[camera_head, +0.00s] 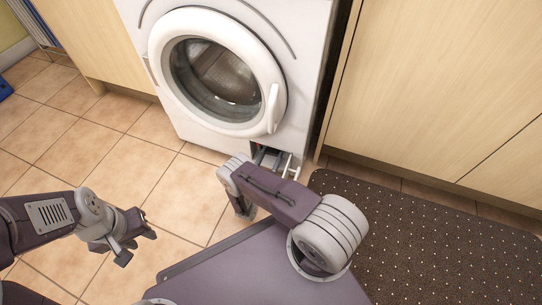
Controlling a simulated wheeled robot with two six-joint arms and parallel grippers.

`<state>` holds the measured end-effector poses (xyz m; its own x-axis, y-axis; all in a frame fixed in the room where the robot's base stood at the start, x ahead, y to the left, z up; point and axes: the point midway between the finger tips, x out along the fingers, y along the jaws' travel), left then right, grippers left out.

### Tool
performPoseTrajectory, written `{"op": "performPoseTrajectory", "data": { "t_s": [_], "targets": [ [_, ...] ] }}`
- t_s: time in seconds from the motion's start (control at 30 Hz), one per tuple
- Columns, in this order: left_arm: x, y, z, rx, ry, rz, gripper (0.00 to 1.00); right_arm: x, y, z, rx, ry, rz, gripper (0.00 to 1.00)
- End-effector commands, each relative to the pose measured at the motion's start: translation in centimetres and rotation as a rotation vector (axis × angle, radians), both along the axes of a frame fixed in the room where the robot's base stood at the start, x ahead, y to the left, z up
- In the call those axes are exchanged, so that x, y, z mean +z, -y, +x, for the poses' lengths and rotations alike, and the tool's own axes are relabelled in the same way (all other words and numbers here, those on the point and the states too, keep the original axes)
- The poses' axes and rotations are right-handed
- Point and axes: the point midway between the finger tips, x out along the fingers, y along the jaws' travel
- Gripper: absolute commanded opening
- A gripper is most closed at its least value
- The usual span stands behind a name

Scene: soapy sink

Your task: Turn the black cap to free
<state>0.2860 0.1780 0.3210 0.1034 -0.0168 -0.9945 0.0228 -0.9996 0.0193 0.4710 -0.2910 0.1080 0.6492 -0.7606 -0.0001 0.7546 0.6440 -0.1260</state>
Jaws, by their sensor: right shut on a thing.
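A white washing machine (216,75) stands against the cabinets with its round door (275,100) closed. A small service opening (284,156) is uncovered at its lower right, with dark parts inside. My right arm reaches down to this opening, and its link covers much of the view there. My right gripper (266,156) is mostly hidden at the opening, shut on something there. The black cap itself cannot be made out clearly, nor its angle.
A dark dotted mat (440,250) lies at the right. Pale wooden cabinets (440,90) flank the machine. Tiled floor (130,150) is free to the left. A blue object (4,88) and a rack (35,22) are at the far left.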

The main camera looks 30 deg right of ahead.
Motion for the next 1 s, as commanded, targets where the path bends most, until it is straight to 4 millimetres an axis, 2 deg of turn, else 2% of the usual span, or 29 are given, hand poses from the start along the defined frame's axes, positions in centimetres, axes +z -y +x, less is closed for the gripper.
{"op": "performPoseTrajectory", "data": {
  "t_s": [1.0],
  "targets": [
    [-0.05,0.00,0.00,0.000,0.000,0.000,0.36,0.18,0.16,-0.18,0.000,-0.720,-0.614,0.14]
  ]
}}
